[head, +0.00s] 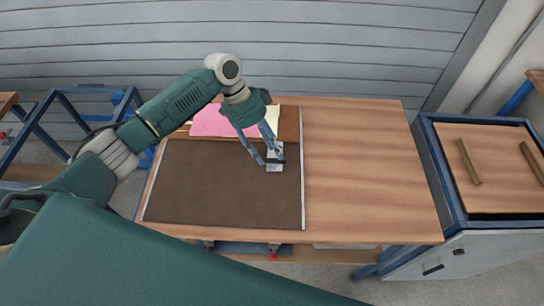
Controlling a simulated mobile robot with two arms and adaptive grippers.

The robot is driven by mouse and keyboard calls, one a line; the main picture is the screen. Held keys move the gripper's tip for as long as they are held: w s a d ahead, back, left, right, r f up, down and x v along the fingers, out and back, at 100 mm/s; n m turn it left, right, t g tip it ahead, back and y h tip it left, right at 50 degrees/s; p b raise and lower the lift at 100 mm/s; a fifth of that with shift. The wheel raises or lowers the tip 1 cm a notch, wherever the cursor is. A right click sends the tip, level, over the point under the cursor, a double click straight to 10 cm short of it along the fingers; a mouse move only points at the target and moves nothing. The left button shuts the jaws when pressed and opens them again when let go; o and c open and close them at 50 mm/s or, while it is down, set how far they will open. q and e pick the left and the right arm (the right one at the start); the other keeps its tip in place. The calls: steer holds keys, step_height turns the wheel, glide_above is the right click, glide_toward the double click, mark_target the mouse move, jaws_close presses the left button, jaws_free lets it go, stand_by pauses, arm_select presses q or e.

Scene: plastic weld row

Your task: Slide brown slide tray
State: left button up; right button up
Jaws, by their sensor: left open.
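The brown slide tray (215,195) is a dark, flat panel on the left part of the wooden table. It lies between two pale rails. A small pale grey piece (274,169) sits near its far right corner. My left gripper (271,162) reaches down over this piece. Its fingers are open, one on each side of the piece, and I cannot tell whether they touch it. The gripper hides part of the tray's far edge. My right gripper is not in view.
Pink and pale yellow sheets (212,122) lie behind the tray. The right part of the table (365,170) is bare wood. A blue-framed cabinet (430,165) with wooden bars on top stands to the right. A blue stand is at the far left.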

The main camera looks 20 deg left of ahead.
arm_select(q)
steer(key=v, duration=0.8)
steer(key=shift+r, duration=0.1)
